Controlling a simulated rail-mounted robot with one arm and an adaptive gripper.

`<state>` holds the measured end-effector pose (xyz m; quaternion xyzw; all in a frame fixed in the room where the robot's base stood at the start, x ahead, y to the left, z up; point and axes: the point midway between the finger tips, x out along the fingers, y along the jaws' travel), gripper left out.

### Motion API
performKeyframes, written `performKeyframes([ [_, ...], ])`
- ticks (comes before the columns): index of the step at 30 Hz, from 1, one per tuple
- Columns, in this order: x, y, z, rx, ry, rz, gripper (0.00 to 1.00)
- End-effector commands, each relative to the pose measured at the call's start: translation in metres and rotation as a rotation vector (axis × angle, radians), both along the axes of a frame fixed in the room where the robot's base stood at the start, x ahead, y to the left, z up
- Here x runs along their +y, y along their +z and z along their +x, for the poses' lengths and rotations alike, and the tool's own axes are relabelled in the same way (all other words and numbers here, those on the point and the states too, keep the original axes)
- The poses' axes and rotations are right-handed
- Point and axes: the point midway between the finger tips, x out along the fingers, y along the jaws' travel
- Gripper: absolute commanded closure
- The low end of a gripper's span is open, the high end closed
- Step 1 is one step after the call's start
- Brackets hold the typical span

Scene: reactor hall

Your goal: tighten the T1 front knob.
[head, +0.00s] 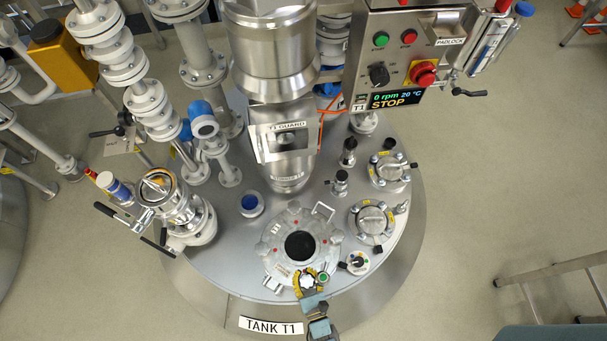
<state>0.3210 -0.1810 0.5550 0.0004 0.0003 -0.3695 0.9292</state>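Tank T1 (335,257) is a round steel vessel seen from above, with a "TANK T1" plate at its front. A round grey lid (276,249) with a dark central opening sits on its front part. My gripper (307,279), with yellow and black fingers, is at the front rim of this lid, reaching in from the bottom of the head view. A small pale piece shows between the fingers at the rim. The front knob cannot be made out clearly there, as the gripper covers that spot. Whether the fingers grip it cannot be told.
A control box (405,60) reading "0 rpm 20 °C STOP" hangs at the upper right. A steel column with a "T1 GUARD" box (284,138) rises behind the lid. Two smaller covers (374,222) (390,170) and a small dial (357,263) stand to the right. Pipes and valves crowd the left.

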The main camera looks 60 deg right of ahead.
Motion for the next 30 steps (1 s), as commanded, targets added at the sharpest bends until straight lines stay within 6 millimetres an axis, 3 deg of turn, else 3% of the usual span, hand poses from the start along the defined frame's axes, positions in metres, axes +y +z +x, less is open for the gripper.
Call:
performKeyframes([
  [17,-0.0015,0.0037,-0.0012,-0.008,-0.03,-0.006,1.0],
  [30,-0.0061,0.0021,-0.0081,-0.008,-0.328,-0.005,1.0],
])
